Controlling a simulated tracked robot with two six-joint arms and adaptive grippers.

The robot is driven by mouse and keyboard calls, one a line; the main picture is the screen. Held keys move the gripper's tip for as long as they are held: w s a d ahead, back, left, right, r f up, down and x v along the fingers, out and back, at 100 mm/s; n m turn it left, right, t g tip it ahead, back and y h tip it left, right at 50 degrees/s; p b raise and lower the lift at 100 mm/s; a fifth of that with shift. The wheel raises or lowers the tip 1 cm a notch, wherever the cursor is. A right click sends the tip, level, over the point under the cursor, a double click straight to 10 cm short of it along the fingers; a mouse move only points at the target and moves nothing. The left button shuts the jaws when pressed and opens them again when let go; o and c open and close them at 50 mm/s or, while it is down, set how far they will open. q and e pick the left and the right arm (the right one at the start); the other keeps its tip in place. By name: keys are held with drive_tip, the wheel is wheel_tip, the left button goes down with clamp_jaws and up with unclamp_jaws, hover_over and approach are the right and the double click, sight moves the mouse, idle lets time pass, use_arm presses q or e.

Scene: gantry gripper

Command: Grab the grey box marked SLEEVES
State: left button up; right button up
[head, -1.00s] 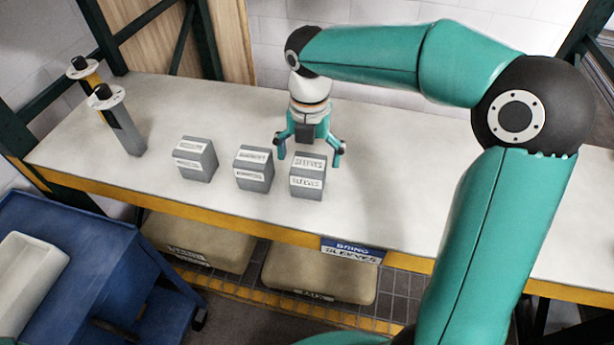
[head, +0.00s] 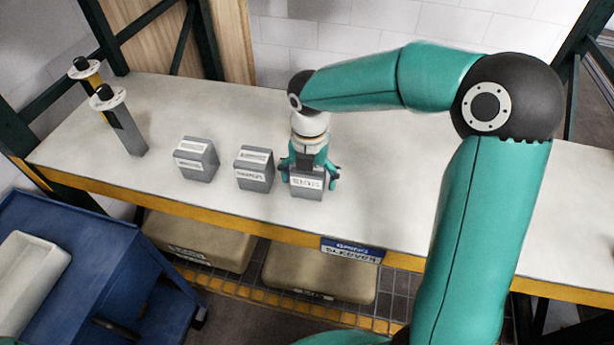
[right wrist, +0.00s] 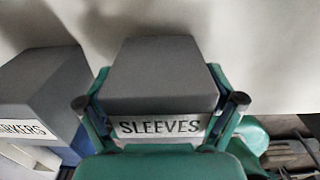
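The grey box marked SLEEVES (head: 306,193) stands on the white bench, the rightmost of three grey boxes in the head view. In the right wrist view the box (right wrist: 160,75) fills the middle, its SLEEVES label readable. My right gripper (head: 309,175) is down around it from above and behind, with one finger on each side. In the right wrist view the gripper (right wrist: 160,102) looks open, with its fingertips wider apart than the box and small gaps visible. My left gripper is not in view.
A grey box (head: 254,169) stands close left, its label ending in "ARKERS" in the right wrist view. Another grey box (head: 196,160) is farther left. The bench (head: 420,190) is clear to the right.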

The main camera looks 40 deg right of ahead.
drive_tip(key=c, duration=1)
drive_tip(key=shift+c, duration=0.2)
